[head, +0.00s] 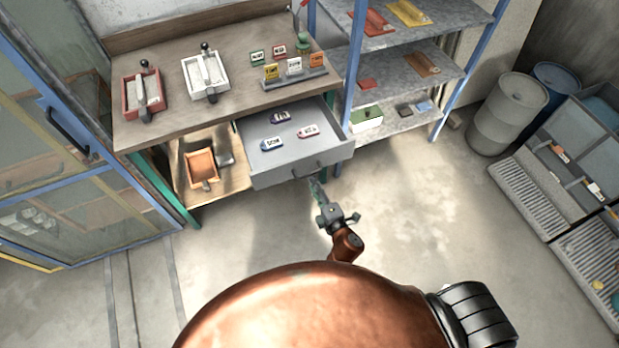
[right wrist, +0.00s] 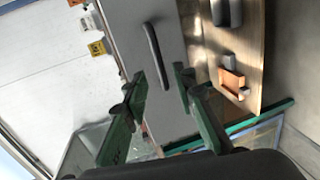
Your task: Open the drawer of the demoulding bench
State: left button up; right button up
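The demoulding bench (head: 228,78) has a wooden top. Its grey drawer (head: 270,163) is pulled out, and several labelled tags show inside it. A dark bar handle (head: 307,171) is on the drawer front; the handle also shows in the right wrist view (right wrist: 156,55). My right gripper (head: 314,183) is just in front of and below the handle in the head view. In the right wrist view the right gripper (right wrist: 160,83) has its green fingers apart, with the handle's near end between them in the picture. I see no contact with the handle. My left gripper is out of view.
Two trays, red (head: 142,93) and white (head: 206,75), and a card stand (head: 295,79) are on the bench top. An orange tray (head: 202,167) is on the lower shelf. A glass-doored cabinet (head: 60,185) is left and a shelf rack (head: 405,65) right. Floor in front is clear.

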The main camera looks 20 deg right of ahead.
jog(key=v, duration=0.5)
dwell(0.4)
jog(key=s+d+f+m+g, duration=0.25)
jog(key=s+f, duration=0.25)
jog(key=f, duration=0.7)
jog(key=s+d+f+m+g+h, duration=0.1)
jog(key=s+d+f+m+g, duration=0.15)
jog(key=s+f, duration=0.65)
jog(key=s+d+f+m+g, duration=0.2)
jog(key=f+m+g, duration=0.15)
jog(key=f, duration=1.15)
jog(key=s+d+f+m+g, duration=0.2)
jog(key=s+f, duration=0.3)
jog(key=s, duration=0.5)
jog(key=s+d+f+m+g, duration=0.2)
jog(key=s+f, duration=0.4)
jog(key=s, duration=0.5)
jog(key=s+d+f+m+g, duration=0.2)
jog(key=s+f+m, duration=0.3)
jog(key=s, duration=0.6)
jog(key=shift+s+d+f+h, duration=0.15)
jog(key=shift+d+f+h, duration=0.15)
jog(key=shift+d, duration=0.45)
